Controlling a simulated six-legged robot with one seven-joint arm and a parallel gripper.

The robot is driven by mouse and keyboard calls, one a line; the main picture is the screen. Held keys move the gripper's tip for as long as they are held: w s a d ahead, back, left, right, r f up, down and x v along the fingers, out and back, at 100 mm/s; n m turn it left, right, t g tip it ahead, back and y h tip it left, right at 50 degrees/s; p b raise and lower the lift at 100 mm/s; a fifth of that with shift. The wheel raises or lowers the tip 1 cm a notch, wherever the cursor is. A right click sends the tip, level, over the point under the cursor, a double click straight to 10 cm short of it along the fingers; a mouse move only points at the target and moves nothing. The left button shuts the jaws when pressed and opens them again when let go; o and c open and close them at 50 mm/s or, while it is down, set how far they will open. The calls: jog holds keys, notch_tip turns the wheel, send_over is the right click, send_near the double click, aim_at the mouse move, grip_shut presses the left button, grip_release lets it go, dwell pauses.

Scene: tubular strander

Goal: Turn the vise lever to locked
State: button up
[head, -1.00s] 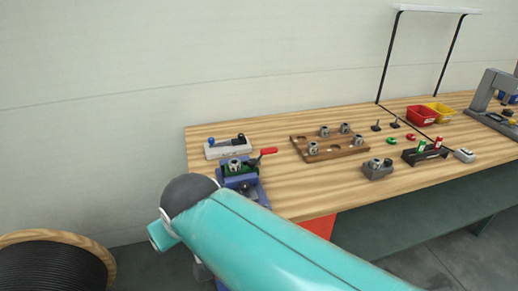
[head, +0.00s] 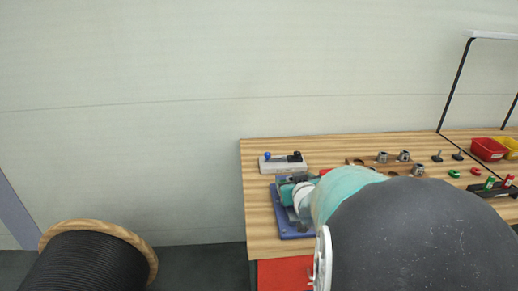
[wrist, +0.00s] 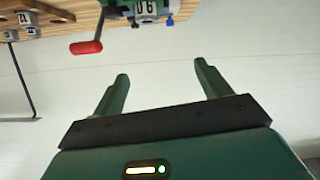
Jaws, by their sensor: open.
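The vise stands at the left end of the bench, and its blue base (head: 287,222) shows in the head view, with my arm covering most of its upper part. In the wrist view the vise's green jaws (wrist: 119,8) are at the top edge, with a metal piece (wrist: 146,10) between them. The lever's red handle (wrist: 86,47) sticks out to the left in that view; only a small red bit shows beside my arm in the head view. My gripper (wrist: 161,70) is open and empty. The handle lies beyond and left of the left fingertip, apart from it.
A grey block with a blue knob (head: 283,165) sits behind the vise. Metal fittings (head: 404,156), a red bin (head: 488,149) and small parts lie farther right on the wooden bench (head: 258,208). A black cable reel (head: 90,265) stands on the floor at left.

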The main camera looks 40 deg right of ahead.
jog(key=s+d+f+m+t+h, duration=0.2)
jog(key=s+d+f+t, duration=0.25)
jog(key=s+d, duration=0.55)
jog(key=x, duration=1.5)
jog(key=shift+d+f+g, duration=0.35)
jog(key=shift+d+f, duration=0.15)
jog(key=shift+f, duration=0.15)
jog(key=shift+s, duration=0.1)
